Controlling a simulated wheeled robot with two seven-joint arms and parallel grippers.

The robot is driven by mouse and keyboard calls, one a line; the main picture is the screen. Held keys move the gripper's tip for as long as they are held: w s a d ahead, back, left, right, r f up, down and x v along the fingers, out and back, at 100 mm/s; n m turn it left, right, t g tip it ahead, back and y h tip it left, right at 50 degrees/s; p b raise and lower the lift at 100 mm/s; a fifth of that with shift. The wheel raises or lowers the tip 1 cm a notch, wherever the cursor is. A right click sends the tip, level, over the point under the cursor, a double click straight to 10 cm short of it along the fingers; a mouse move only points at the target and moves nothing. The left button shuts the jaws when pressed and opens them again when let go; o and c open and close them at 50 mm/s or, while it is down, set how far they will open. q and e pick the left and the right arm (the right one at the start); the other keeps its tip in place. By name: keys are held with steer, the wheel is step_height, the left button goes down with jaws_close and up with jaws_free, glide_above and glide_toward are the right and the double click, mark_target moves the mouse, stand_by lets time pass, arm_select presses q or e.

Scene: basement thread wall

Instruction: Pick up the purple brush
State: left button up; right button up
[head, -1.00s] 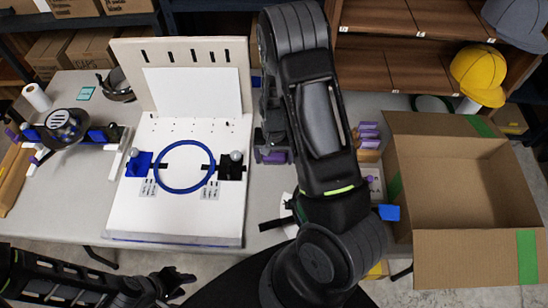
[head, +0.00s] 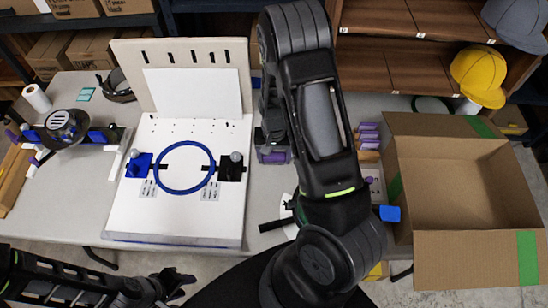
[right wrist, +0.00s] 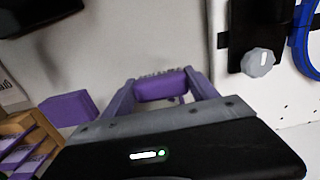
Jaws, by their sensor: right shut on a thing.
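The purple brush (right wrist: 162,86) is between the two purple fingers of my right gripper (right wrist: 163,90) in the right wrist view, with its pale bristles at the far side. My right gripper is shut on it. In the head view my right gripper (head: 272,152) is just right of the white board, over the grey table, and the purple there is partly hidden by my arm. My left gripper (head: 178,284) is empty at the lower left, in front of the table; its dark fingers are too small to judge.
A white board with a blue ring (head: 184,167) stands left of my right gripper. Wooden holders with purple pieces (head: 368,133) and an open cardboard box (head: 455,190) are to the right. A purple block (right wrist: 68,108) shows left in the right wrist view.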

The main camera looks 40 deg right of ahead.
mark_target(274, 156)
step_height(274, 156, up, 9)
steer(key=shift+r, duration=0.2)
stand_by(0.6)
